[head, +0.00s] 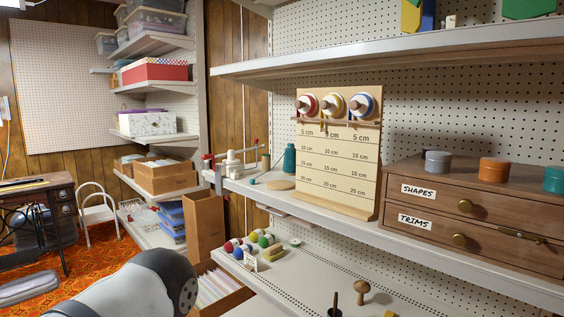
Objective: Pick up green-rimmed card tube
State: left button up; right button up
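A small tan upright cylinder with a greenish top (266,161) stands at the back left end of the middle shelf, behind a white stand. It may be the green-rimmed card tube, but it is too small to be sure. A flat white round piece with a green centre (295,242) lies on the lower shelf and could also be a tube seen end on. A grey and white link of my own arm fills the bottom left. Neither of my grippers shows, so I cannot see their fingers.
A measuring board (340,160) with three ribbon rolls stands on the middle shelf (420,245), beside a teal bottle (290,160). A wooden drawer unit (480,215) is at right. Several coloured spools (263,242) and a wooden mushroom (361,291) are on the lower shelf.

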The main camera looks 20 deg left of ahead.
aim_at(266, 157)
jog(key=i+j+z, duration=0.1)
jog(key=j+z, duration=0.25)
jog(key=j, duration=0.4)
jog(key=j+z, duration=0.3)
jog(key=j, duration=0.4)
